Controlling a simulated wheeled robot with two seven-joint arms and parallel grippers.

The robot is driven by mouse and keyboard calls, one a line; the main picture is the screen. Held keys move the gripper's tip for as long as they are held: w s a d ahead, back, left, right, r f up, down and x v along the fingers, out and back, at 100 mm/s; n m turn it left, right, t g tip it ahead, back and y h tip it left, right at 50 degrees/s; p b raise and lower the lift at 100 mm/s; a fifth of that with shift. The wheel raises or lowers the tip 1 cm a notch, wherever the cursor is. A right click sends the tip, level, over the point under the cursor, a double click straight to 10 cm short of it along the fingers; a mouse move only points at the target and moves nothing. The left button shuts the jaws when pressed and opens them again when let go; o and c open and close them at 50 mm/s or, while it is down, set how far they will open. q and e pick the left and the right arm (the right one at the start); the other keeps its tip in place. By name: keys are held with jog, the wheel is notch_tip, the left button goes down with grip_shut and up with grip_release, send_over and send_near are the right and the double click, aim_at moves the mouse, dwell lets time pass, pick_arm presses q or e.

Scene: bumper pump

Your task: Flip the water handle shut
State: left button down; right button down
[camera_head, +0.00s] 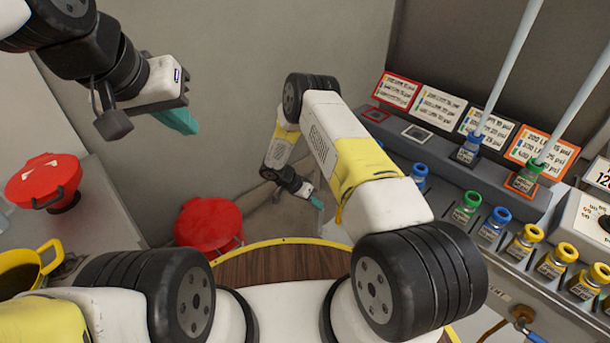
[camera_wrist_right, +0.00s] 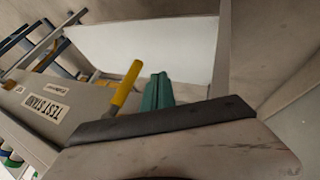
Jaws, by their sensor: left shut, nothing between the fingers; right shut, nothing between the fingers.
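A yellow lever handle (camera_wrist_right: 127,85), which looks like the water handle, shows in the right wrist view beside the panel labelled TEST STAND (camera_wrist_right: 45,105). It stands tilted, with its lower end near the panel edge. My right gripper's green fingertips (camera_wrist_right: 157,92) are shut and empty just right of the handle in that view; I cannot tell whether they touch it. In the head view my right gripper (camera_head: 317,202) is low near the middle, and I cannot make out the handle there. My left gripper (camera_head: 178,120) is shut and empty at the upper left.
The test bench (camera_head: 460,175) with several coloured bottle-like fittings and label cards fills the right side. A brass fitting (camera_head: 522,314) sits on its front. Another red lid (camera_head: 45,182) and a yellow pot (camera_head: 25,270) are at left.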

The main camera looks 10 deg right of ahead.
aim_at(339, 215)
jog(key=shift+s+d+f, duration=0.3)
jog(key=shift+s+d, duration=0.35)
jog(key=shift+d, duration=0.35)
jog(key=shift+s+d+f, duration=0.25)
jog(key=shift+s+d, duration=0.4)
jog(key=shift+d, duration=0.3)
